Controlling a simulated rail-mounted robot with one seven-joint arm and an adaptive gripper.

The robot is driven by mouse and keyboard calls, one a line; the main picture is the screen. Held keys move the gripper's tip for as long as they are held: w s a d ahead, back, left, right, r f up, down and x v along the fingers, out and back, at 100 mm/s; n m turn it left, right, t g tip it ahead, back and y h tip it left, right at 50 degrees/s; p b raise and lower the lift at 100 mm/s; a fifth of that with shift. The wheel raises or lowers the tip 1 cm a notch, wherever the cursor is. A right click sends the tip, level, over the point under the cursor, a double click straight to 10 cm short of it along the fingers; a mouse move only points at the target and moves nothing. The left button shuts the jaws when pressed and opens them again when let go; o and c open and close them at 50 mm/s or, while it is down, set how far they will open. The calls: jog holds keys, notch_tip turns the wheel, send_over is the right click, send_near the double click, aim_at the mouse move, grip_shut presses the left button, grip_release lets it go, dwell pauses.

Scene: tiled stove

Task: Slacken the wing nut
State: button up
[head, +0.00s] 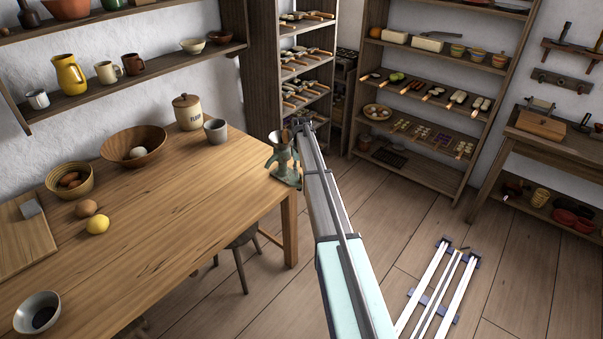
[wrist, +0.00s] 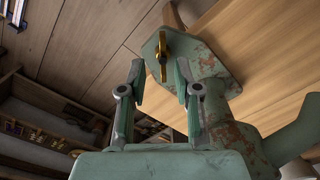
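The wing nut (wrist: 162,56) is brass-coloured and narrow, and sits on a worn green metal plate (wrist: 206,60) in the wrist view. The plate belongs to a green grinder (head: 283,160) standing at the table's right corner in the head view. My gripper (wrist: 160,76) is open, with one finger on each side below the wing nut in the picture. The wing nut lies just beyond the gap between the fingertips, and I see no clear contact. In the head view my gripper (head: 303,125) is beside the grinder's top, and the wing nut is hidden.
The wooden table (head: 180,210) extends left, holding a flour jar (head: 187,112), a grey cup (head: 215,130), bowls and a lemon (head: 97,224). A stool (head: 240,245) stands under its edge. Loaded shelves (head: 430,100) stand behind. The floor right of the table is mostly open.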

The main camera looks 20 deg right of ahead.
jog(key=shift+f, duration=1)
grip_shut()
jog(key=shift+n, duration=0.3)
jog(key=n+b, duration=0.2)
jog(key=shift+f+n, duration=0.15)
jog(key=shift+n, duration=0.25)
jog(key=shift+w+n+b, duration=0.1)
jog(key=shift+n+b, duration=0.85)
jog(key=shift+n, duration=1.15)
